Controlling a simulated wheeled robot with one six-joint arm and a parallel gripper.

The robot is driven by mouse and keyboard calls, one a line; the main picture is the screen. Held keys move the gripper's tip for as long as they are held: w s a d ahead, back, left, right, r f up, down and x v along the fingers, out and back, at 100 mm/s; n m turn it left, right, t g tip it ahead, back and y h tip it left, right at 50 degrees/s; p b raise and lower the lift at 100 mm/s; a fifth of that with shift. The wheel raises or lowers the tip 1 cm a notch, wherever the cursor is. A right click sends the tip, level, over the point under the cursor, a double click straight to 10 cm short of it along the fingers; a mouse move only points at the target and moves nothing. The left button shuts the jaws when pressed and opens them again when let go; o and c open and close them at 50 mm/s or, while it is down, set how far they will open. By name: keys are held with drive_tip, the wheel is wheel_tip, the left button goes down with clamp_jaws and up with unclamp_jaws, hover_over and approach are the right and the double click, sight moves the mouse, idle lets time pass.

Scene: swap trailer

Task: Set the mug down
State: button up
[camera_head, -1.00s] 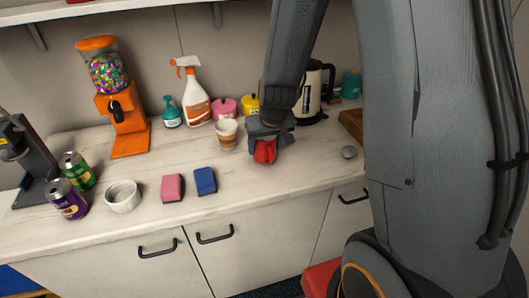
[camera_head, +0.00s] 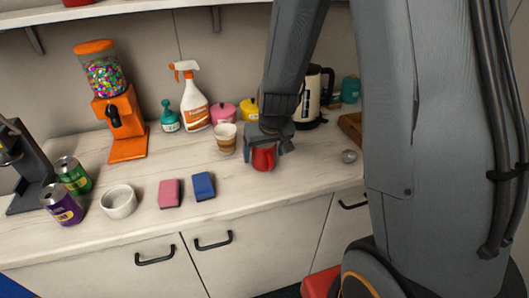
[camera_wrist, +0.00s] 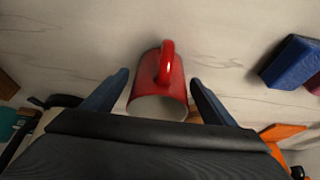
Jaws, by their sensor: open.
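The red mug (camera_head: 263,158) is at the counter top, below my gripper (camera_head: 265,150) in the head view. In the wrist view the red mug (camera_wrist: 158,90) lies between the two fingers of my gripper (camera_wrist: 159,90), with its handle toward the top of the picture and its pale mouth toward my palm. The fingers are spread, with a gap on each side of the mug. Its far side is hidden, and I cannot tell exactly how its base meets the counter (camera_head: 290,178).
A blue sponge (camera_head: 203,186) and a pink sponge (camera_head: 170,193) lie to the front left. A small metal ball-like thing (camera_head: 349,156) is to the right. The black and cream kettle (camera_head: 311,98) stands behind.

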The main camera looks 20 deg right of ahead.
drive_tip(key=p+v, duration=0.8)
drive_tip(key=v, duration=0.2)
drive_tip(key=shift+s+r+p, duration=0.1)
drive_tip(key=shift+r+p, duration=0.05)
drive_tip(key=shift+p, duration=0.15)
drive_tip(key=shift+p+v, duration=0.4)
drive_tip(key=shift+v, duration=0.65)
drive_tip(key=s+r+g, duration=0.1)
drive_tip(key=s+r, duration=0.6)
drive_tip(key=s, duration=0.5)
drive_tip(key=shift+s+g, duration=0.4)
